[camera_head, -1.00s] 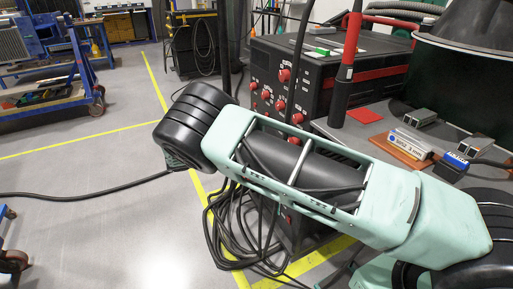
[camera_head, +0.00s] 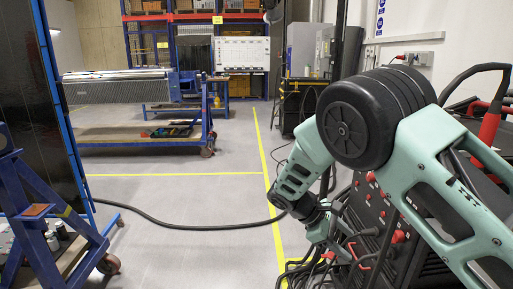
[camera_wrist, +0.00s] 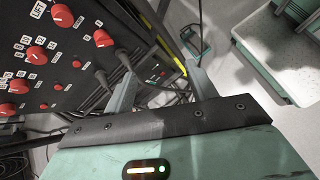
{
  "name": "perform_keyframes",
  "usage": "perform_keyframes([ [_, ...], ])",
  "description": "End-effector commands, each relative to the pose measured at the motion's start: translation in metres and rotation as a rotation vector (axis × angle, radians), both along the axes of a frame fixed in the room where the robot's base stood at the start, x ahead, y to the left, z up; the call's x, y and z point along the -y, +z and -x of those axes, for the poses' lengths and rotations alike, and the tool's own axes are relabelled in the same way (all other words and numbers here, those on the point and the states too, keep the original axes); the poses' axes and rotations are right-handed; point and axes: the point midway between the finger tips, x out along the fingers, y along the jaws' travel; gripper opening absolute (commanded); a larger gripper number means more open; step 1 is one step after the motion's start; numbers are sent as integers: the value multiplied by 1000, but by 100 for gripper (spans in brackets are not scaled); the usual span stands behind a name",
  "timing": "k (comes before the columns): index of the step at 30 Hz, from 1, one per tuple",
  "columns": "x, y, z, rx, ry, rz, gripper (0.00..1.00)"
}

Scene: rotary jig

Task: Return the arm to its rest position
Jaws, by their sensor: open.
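My arm, mint green with black joints, is bent at the right of the head view. Its forearm hangs down to a dark wrist in front of the black machine (camera_head: 375,225) with red knobs. My gripper (camera_wrist: 157,64) shows in the wrist view as two grey fingers set well apart. The gap between them is empty, with cables and floor behind. The machine's knob panel (camera_wrist: 60,50) is close on the left of the fingers. I cannot tell whether anything touches it. In the head view the fingers are too small and cluttered to make out.
Black cables (camera_head: 305,268) bunch at the machine's foot, and one cable (camera_head: 190,225) runs left across the floor. A blue wheeled frame (camera_head: 60,215) stands at the left. A wheeled bench (camera_head: 130,137) stands farther back.

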Motion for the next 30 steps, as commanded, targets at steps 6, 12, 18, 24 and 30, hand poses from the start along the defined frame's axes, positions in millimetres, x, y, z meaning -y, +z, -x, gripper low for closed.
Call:
perform_keyframes([
  [6,-46,66,77,54,-125,-338,56],
  [12,-82,126,155,115,-221,-577,56],
  [18,-96,175,234,196,-304,-746,56],
  [24,-93,196,287,275,-363,-831,56],
  [30,-89,198,305,308,-383,-854,56],
])
